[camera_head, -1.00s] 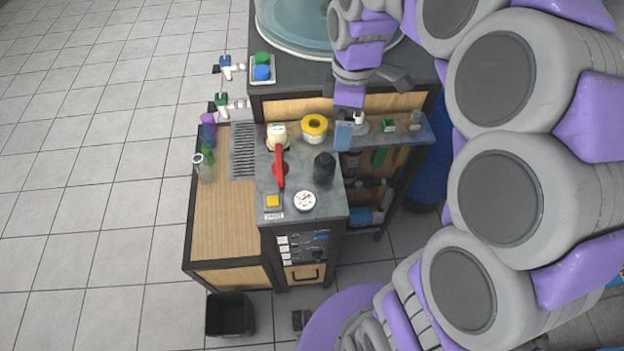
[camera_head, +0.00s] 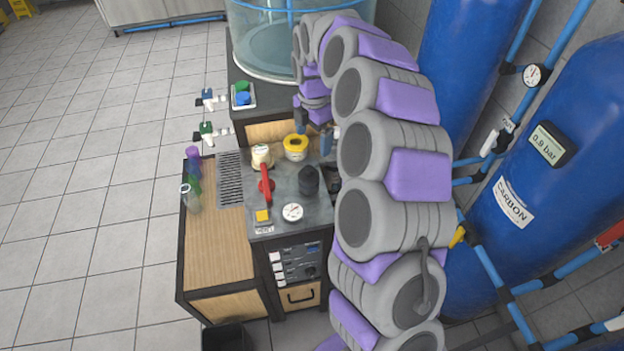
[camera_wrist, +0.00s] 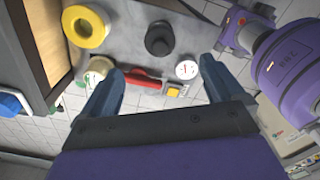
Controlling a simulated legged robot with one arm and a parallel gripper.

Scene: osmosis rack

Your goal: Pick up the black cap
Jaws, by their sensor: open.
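The black cap (camera_head: 308,180) stands on the grey top of the rack, right of the red lever. In the wrist view the black cap (camera_wrist: 159,39) is ahead of the fingertips, near the middle between them in width. My gripper (camera_head: 314,138) is open and empty, on the far side of the cap and apart from it. In the wrist view my gripper (camera_wrist: 160,72) shows both blue-grey fingers spread wide, with nothing between them touching.
Small bottles (camera_head: 193,178) stand left. Blue tanks (camera_head: 550,210) and pipes stand at the right.

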